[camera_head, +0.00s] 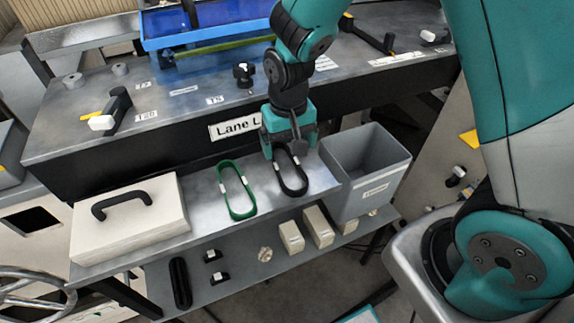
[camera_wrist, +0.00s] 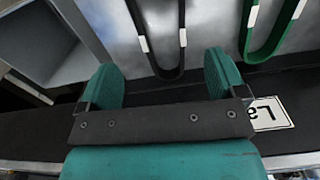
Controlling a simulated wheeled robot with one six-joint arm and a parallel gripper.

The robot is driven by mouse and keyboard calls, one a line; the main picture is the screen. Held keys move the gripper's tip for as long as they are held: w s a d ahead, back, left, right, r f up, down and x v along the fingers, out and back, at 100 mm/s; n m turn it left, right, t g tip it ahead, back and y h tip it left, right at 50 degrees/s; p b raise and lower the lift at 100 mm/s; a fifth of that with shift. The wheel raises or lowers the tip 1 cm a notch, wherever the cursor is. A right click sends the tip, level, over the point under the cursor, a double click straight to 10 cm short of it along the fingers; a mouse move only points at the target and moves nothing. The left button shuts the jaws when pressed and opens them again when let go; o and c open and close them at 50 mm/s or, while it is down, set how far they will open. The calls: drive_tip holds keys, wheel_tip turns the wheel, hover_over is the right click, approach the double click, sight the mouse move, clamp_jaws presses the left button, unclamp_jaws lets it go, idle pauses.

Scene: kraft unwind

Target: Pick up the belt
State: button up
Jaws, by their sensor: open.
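Two looped belts lie on the grey metal shelf (camera_head: 203,187). One is a black belt (camera_head: 304,184) with white tabs, and to its left is a green belt (camera_head: 250,202) with white tabs. My gripper (camera_head: 288,150) is over the far end of the black belt, which it partly hides. In the wrist view my gripper (camera_wrist: 165,78) is open, with teal fingers wide apart and nothing between them. The black belt (camera_wrist: 156,66) lies ahead of the fingers, its curved end near the gap between them. The green belt (camera_wrist: 262,57) is to the right.
A grey bin (camera_head: 366,165) stands right of the black belt. A cream box with a black handle (camera_head: 128,220) is at the left. The "Lane" sign (camera_head: 232,127) is on the ledge behind the belts. A lower shelf holds cream blocks (camera_head: 291,237).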

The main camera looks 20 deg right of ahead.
sight(287, 171)
drive_tip(key=shift+a+f+p, duration=0.15)
drive_tip(key=shift+f+p, duration=0.5)
drive_tip(key=shift+f, duration=2.5)
drive_tip(key=c, duration=1)
